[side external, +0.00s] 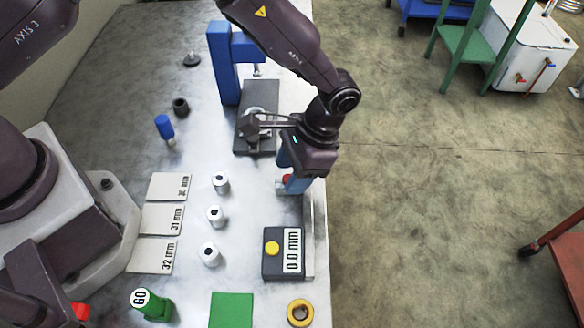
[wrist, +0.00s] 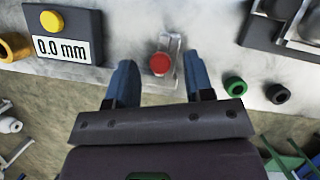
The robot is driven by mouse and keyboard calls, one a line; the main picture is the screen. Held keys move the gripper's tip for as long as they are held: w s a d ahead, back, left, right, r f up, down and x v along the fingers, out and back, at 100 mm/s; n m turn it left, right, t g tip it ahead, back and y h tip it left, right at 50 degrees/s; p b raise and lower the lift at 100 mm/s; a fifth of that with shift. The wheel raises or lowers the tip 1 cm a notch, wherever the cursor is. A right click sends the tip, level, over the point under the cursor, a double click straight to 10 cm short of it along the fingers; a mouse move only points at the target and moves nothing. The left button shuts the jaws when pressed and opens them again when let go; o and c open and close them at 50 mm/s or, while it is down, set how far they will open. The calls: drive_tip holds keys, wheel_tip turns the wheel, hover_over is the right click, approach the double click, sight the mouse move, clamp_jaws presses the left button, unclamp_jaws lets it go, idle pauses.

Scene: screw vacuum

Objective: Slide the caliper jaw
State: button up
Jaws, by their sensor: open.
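The caliper jaw is a small metal slide with a red knob (wrist: 160,64). The knob also shows in the side view (side external: 286,179), partly hidden by my gripper. My gripper (wrist: 160,60) has its two blue fingers spread apart. In the wrist view the knob appears in the gap between the fingertips, with space on both sides. In the side view my gripper (side external: 289,176) is low over the slide at the table's right edge. The caliper's dark readout box (side external: 283,266) has a yellow button and reads 0.0 mm.
White cylinders with dark holes (side external: 215,216) stand left of the caliper, beside plates marked 30, 31 and 32 mm (side external: 163,219). A grey block fixture (side external: 258,140) and blue press (side external: 223,63) stand behind. A yellow ring (side external: 300,313) and green pad (side external: 231,310) are in front.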

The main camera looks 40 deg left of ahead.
drive_tip(key=shift+f, duration=0.1)
clamp_jaws()
drive_tip(key=s+d, duration=0.3)
drive_tip(key=shift+s+d, duration=0.25)
unclamp_jaws()
drive_tip(key=v, duration=1.3)
